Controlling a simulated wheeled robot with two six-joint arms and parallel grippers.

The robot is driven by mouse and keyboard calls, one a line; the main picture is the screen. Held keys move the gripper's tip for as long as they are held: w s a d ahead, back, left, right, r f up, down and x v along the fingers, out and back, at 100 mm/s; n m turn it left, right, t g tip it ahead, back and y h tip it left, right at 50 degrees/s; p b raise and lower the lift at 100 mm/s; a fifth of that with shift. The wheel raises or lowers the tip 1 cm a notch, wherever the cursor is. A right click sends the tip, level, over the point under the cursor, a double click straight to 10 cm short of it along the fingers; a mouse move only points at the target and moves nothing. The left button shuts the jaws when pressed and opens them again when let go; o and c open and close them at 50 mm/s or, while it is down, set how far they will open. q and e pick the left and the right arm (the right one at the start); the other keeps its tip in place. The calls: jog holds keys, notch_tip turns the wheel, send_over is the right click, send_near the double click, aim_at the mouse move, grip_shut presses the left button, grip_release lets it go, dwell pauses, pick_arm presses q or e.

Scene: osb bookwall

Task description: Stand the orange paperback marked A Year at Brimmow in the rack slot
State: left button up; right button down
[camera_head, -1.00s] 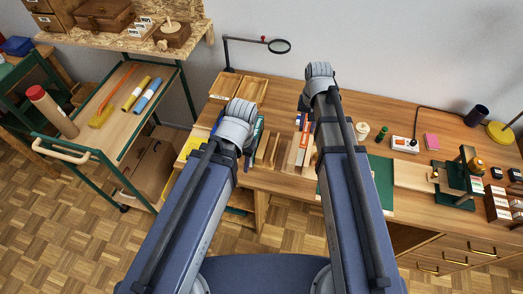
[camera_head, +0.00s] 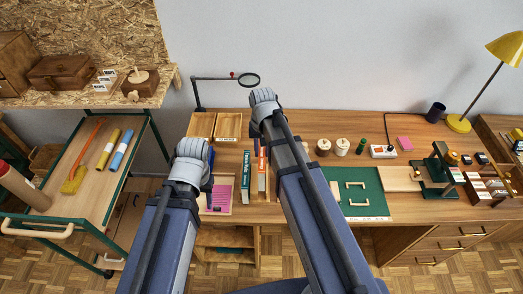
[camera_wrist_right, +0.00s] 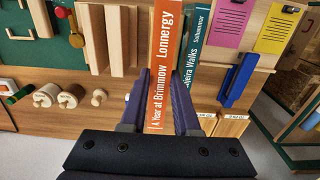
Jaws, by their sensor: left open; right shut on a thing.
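The orange paperback (camera_wrist_right: 166,52), its spine reading A Year at Brimmow and Lonnergy, is between the two fingers of my right gripper (camera_wrist_right: 161,82), shut on it. In the head view the orange paperback (camera_head: 262,165) shows upright just left of my right arm, which hides that gripper's fingers. Wooden upright slats (camera_wrist_right: 117,40), apparently the rack's, stand beside it in the wrist view. A teal book (camera_wrist_right: 226,42) stands on its other side; I cannot tell whether the paperback's lower end is seated. My left gripper (camera_head: 207,188) is open by a pink sheet, its fingers mostly hidden.
The pink sheet (camera_head: 219,194) lies left of the teal book (camera_head: 246,172). Wooden trays (camera_head: 228,125) and a magnifier (camera_head: 248,79) are behind. A green mat (camera_head: 372,207) lies to the right. A green trolley (camera_head: 110,205) stands left of the desk.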

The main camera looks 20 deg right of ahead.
aim_at(254, 182)
jog(key=shift+a, duration=0.1)
jog(key=shift+f, duration=0.1)
jog(key=shift+f+b, duration=0.7)
jog(key=shift+b, duration=0.15)
jog(key=shift+f+b, duration=1.1)
jog(key=shift+f, duration=0.25)
jog(key=shift+f+b, duration=2.8)
jog(key=shift+b, duration=0.25)
jog(key=c, duration=0.6)
grip_release()
jog(key=shift+o, duration=0.4)
